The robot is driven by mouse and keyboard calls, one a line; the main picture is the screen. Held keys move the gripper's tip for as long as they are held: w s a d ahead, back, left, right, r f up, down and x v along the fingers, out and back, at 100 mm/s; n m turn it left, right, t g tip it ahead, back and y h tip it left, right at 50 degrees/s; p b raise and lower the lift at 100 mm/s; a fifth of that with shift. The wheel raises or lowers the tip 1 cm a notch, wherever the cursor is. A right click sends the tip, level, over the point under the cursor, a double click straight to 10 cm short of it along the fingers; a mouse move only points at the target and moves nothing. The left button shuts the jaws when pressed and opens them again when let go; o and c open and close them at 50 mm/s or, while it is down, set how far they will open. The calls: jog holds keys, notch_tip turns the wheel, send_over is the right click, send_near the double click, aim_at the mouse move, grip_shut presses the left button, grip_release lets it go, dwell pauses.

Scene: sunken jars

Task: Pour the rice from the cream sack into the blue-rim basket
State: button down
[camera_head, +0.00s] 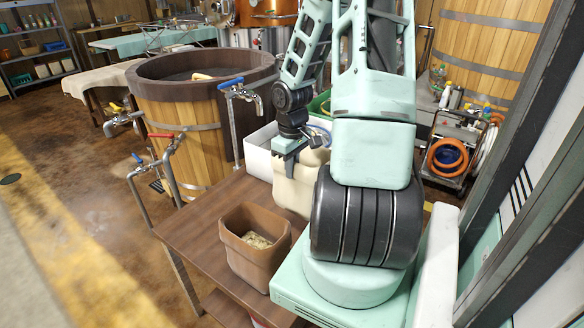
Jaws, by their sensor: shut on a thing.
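The cream sack (291,192) is near the middle of the view, at the back of the brown table, partly hidden behind my arm. It looks roughly upright; I cannot tell whether its base touches the table. My gripper (291,150) points down at its upper edge and is shut on it. The sack's mouth and any rice in it are hidden. A strip of blue rim (319,126) shows just behind the gripper and seems to belong to the blue-rim basket. Its body and inside are hidden by my arm and the sack.
A brown sack (255,264) with pale grains inside stands at the table's front. A white box (258,154) is left of the cream sack, and a green rim (324,103) shows behind. A large wooden tub (190,135) with taps stands beyond. The table's left part (195,222) is bare.

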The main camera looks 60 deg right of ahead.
jog(key=shift+r, duration=0.1)
dwell(0.4)
notch_tip(320, 180, up, 8)
jog(key=p, duration=0.8)
jog(key=shift+p, duration=0.3)
